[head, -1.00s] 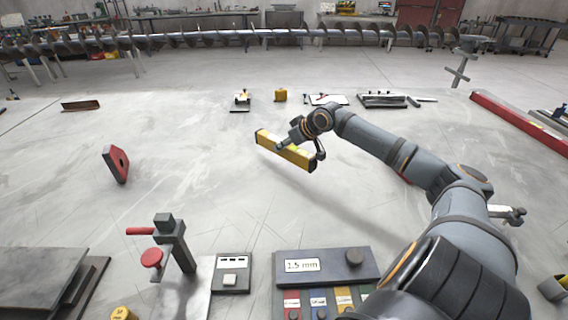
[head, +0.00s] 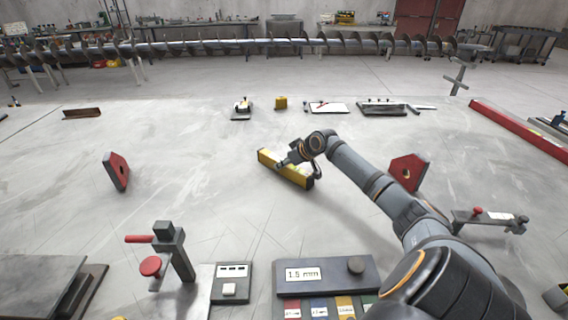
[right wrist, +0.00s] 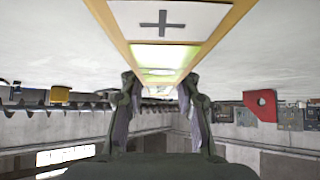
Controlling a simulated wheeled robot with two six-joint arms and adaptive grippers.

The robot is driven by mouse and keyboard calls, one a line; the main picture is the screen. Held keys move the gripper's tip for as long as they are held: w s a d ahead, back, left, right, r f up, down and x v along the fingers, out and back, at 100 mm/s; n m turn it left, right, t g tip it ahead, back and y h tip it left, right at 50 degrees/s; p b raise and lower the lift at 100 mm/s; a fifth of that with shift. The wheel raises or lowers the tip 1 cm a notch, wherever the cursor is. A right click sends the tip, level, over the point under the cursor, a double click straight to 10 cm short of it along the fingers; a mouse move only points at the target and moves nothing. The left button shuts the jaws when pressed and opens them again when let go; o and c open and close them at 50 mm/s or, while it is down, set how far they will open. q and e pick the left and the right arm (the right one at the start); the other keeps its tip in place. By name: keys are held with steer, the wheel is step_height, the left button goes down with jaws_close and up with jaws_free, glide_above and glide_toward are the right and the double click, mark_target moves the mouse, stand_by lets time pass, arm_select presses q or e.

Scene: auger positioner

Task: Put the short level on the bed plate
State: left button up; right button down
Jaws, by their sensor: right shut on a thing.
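The short level is a yellow bar (head: 270,163) with a dark end, lying diagonally near the middle of the head view. My right gripper (head: 301,157) is shut on it from above. In the right wrist view the level (right wrist: 160,22) runs between the two fingers (right wrist: 161,110), with a cross-marked white label and a greenish window. The wide pale grey scratched surface below looks like the bed plate (head: 215,175). The level is low over it; I cannot tell whether it touches. My left gripper is not in view.
Red blocks with holes stand left (head: 117,171) and right (head: 409,172) of the level. A red-handled clamp (head: 172,255) and a 1.5 mm gauge box (head: 325,275) are at the front. A long auger (head: 270,43) spans the back. Bare surface surrounds the level.

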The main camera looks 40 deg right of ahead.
steer(key=c, duration=1)
jaws_free()
steer(key=shift+f, duration=0.1)
steer(key=shift+r, duration=0.2)
steer(key=p+v, duration=0.2)
steer(key=v, duration=0.4)
steer(key=shift+s+d+r+p, duration=0.1)
steer(key=shift+d+p, duration=0.05)
steer(key=shift+p, duration=0.2)
steer(key=p+v, duration=0.5)
steer(key=p, duration=0.7)
steer(key=shift+r, duration=0.3)
steer(key=shift+s+p, duration=0.25)
steer(key=shift+p, duration=0.25)
steer(key=shift+o, duration=0.5)
steer(key=shift+f, duration=0.1)
